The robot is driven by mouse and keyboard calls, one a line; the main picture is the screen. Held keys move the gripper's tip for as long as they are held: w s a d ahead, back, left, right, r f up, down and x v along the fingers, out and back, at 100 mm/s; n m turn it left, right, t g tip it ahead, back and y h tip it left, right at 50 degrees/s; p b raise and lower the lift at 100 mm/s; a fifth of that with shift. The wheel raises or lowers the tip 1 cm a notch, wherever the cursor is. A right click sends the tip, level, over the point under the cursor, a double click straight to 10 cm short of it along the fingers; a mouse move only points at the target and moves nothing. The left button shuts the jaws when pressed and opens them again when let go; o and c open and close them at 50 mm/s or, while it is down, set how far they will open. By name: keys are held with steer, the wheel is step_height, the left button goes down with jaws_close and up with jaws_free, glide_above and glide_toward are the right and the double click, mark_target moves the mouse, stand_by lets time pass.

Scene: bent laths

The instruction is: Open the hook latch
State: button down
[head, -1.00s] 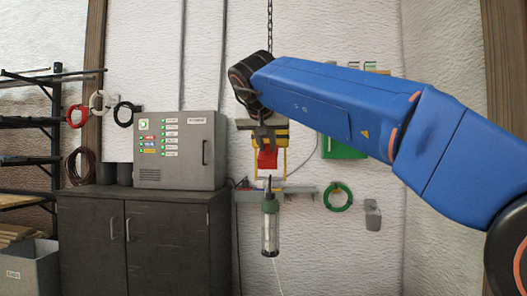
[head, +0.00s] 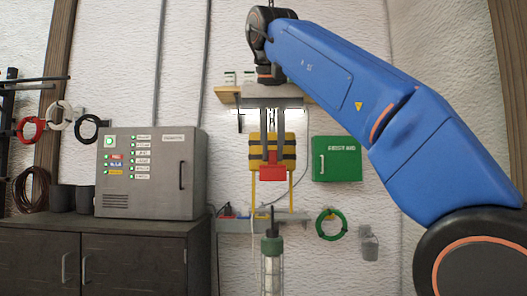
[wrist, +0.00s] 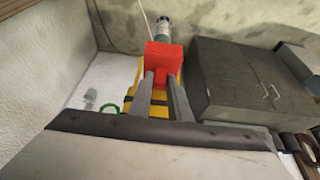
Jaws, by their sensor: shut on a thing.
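My gripper (head: 271,158) points straight down in the head view, its two grey fingers closed on a red block (head: 272,173). In the wrist view the fingertips lie on either side of the red block (wrist: 163,57). A yellow block with black stripes (head: 288,152) is right behind the fingers, with a thin yellow rod running down at each side. It shows partly below the red block in the wrist view (wrist: 130,92). I cannot make out the latch's hook or whether it is engaged; the fingers and red block cover the middle.
A caged lamp with a green handle (head: 272,246) hangs just below. A wooden shelf (head: 228,94) is behind my wrist. A green box (head: 336,158) and green cable coil (head: 331,223) are on the wall at right. A grey control box (head: 140,195) stands on a dark cabinet (head: 90,255) at left.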

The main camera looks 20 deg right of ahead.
steer(key=shift+w, duration=0.15)
stand_by(0.3)
steer(key=c, duration=1.6)
jaws_free()
steer(key=shift+c, duration=0.2)
steer(key=shift+a+f, duration=0.1)
